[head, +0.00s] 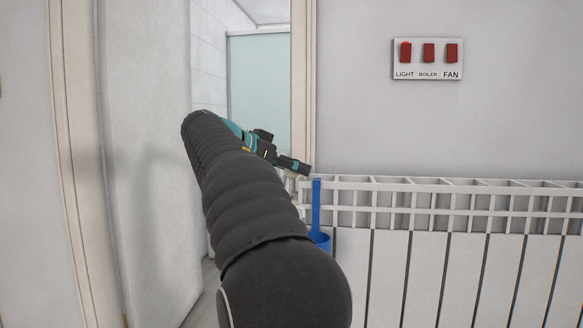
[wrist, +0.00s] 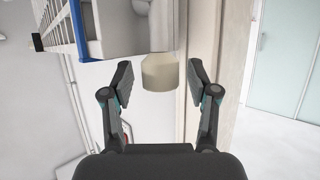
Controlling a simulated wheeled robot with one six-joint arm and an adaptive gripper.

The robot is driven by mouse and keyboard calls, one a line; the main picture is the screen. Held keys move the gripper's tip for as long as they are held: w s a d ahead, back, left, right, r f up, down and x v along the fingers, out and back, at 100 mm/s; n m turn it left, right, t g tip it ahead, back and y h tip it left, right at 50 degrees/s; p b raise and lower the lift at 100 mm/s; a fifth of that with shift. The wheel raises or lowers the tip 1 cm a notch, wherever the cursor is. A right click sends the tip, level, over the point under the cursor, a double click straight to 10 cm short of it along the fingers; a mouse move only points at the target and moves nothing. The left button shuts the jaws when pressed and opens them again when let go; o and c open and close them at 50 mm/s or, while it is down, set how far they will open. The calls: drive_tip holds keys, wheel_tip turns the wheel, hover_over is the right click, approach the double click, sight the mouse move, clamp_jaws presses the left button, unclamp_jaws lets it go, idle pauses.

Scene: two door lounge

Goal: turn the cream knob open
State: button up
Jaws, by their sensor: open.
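The cream knob (wrist: 160,73) shows in the wrist view as a short, pale cylinder at the end of the radiator. My gripper (wrist: 160,80) is open, with one finger on each side of the knob. Gaps show between the knob and both fingers, so neither appears to touch it. In the head view my gripper (head: 293,165) is at the radiator's left end, beside the door frame. There the knob is mostly hidden or too small to make out clearly.
The white radiator (head: 440,205) runs along the wall to the right. A blue holder (head: 317,205) hangs on its left end, close to my arm. A switch panel (head: 427,59) is above. A doorway with a frosted glass panel (head: 259,85) opens at left.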

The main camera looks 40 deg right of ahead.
clamp_jaws()
drive_tip(key=shift+f+t+b, duration=0.15)
drive_tip(key=shift+t+b, duration=0.15)
drive_tip(key=shift+b, duration=0.2)
drive_tip(key=shift+f+n+t+b, duration=0.1)
drive_tip(key=shift+n+t+b, duration=0.5)
drive_tip(key=shift+n+b, duration=0.15)
drive_tip(key=shift+s+n+t+b, duration=0.1)
drive_tip(key=shift+n+t+b, duration=0.95)
drive_tip(key=shift+t+b, duration=0.2)
drive_tip(key=n+t+y+b, duration=0.1)
drive_tip(key=n+t, duration=0.1)
drive_tip(key=shift+t, duration=0.35)
drive_tip(key=shift+r+n+t+y, duration=0.2)
drive_tip(key=shift+n+t+y, duration=0.75)
drive_tip(key=shift+n, duration=0.35)
